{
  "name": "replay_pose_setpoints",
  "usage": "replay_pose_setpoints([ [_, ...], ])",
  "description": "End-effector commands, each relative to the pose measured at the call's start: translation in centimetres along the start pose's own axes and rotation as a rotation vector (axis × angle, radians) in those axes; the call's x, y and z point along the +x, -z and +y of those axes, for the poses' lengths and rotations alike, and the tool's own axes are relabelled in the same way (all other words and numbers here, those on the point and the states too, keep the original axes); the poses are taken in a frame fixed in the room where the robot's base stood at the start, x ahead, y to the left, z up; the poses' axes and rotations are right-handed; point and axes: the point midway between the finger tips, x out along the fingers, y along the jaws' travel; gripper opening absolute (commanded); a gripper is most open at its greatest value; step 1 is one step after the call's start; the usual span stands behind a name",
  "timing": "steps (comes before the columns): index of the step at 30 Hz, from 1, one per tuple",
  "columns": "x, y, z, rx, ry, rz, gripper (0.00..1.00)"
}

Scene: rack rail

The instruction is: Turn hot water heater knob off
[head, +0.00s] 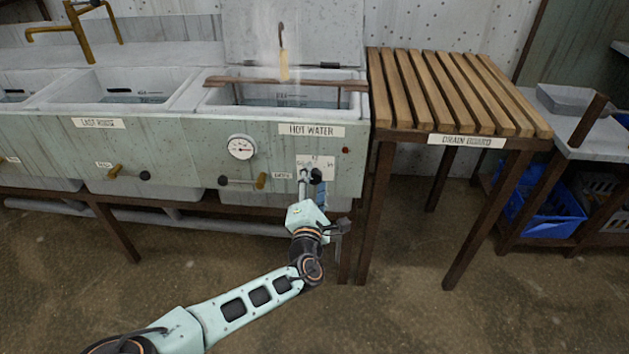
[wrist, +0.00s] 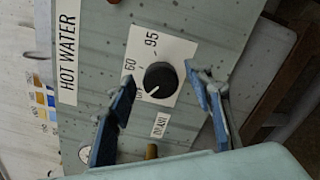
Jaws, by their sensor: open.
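The black round knob (wrist: 160,80) sits on a white dial plate (wrist: 172,48) marked 60 and 95 on the hot water basin's green front panel. A pale mark on the knob points to the lower left in the wrist view, below the 60; I cannot read the small print there for certain. My gripper (wrist: 161,84) is open, with one blue finger on each side of the knob. I cannot tell whether either finger touches it. In the head view, my gripper (head: 308,184) is in front of the panel and the knob (head: 316,175) shows beside it.
A round gauge (head: 241,147) and a brass-ended drain lever (head: 261,181) are on the panel left of the knob. A small red light (head: 346,150) is above right. A slatted wooden drain rack (head: 450,95) stands to the right, its legs near the panel's end.

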Motion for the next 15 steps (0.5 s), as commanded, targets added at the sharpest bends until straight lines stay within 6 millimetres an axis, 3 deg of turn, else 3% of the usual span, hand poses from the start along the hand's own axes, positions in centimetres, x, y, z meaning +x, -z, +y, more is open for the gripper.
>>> replay_pose_setpoints([
  [5, -1.1, 0.1, 0.0, 0.0, 0.001, 0.001, 0.47],
  [15, -6.1, 0.1, 0.1, -0.001, -0.001, 0.003, 0.47],
])
